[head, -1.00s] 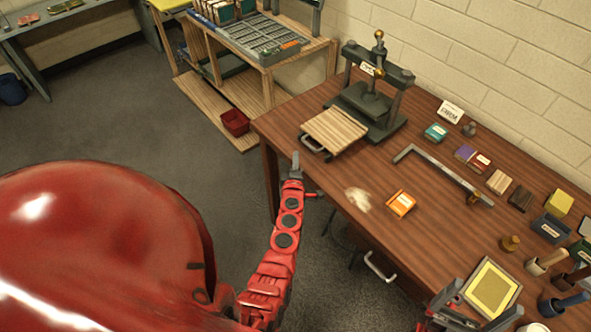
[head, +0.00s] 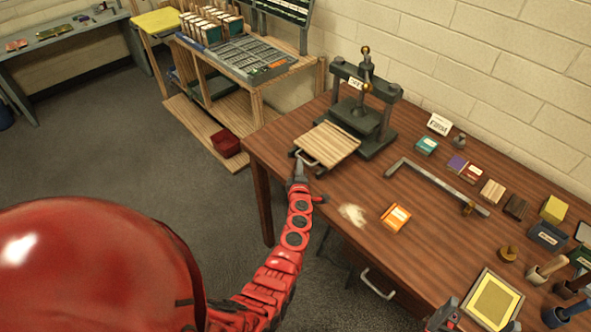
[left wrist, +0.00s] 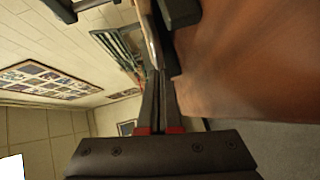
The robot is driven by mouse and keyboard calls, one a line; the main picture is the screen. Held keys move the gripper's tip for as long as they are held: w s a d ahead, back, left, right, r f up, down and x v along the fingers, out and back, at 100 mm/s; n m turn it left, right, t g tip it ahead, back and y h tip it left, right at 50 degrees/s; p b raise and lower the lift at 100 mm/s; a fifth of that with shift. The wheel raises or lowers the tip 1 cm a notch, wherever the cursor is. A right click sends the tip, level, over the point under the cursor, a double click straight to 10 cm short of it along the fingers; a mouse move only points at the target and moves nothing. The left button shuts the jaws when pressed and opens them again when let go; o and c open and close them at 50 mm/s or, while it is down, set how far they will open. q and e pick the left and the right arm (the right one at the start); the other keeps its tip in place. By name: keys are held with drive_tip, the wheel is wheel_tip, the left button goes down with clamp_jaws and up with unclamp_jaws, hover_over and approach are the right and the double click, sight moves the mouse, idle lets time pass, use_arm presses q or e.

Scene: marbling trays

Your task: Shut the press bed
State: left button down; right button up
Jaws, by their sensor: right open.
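The press (head: 358,112) stands at the back left of the brown table. Its slatted wooden bed (head: 329,143) sticks out in front, towards the table's left edge, with a metal handle (head: 308,161) on its near side. My left gripper (head: 299,170) is at this handle. In the left wrist view the fingers (left wrist: 158,78) are close together at the thin handle bar (left wrist: 153,45) and look shut on it; the exact contact is hard to see. My right gripper (head: 443,316) shows only in part at the bottom edge, open, near a yellow framed screen.
A metal angle bar (head: 440,185), an orange box (head: 395,217) and a pale smear (head: 352,214) lie on the table to the right of the bed. Small blocks and tools crowd the right side. A wooden rack (head: 250,85) stands behind at the left.

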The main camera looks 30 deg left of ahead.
sight(316, 154)
use_arm(q)
drive_tip(key=w+b, duration=0.1)
drive_tip(key=w, duration=0.1)
drive_tip(key=w+d+b, duration=0.1)
drive_tip(key=w, duration=0.1)
drive_tip(key=w+d+b, duration=0.1)
drive_tip(key=w, duration=0.1)
drive_tip(key=shift+w+f, duration=0.15)
drive_tip(key=shift+w, duration=0.2)
drive_tip(key=shift+w+d, duration=0.25)
drive_tip(key=shift+w, duration=0.1)
drive_tip(key=shift+r, duration=0.2)
drive_tip(key=shift+s, duration=0.1)
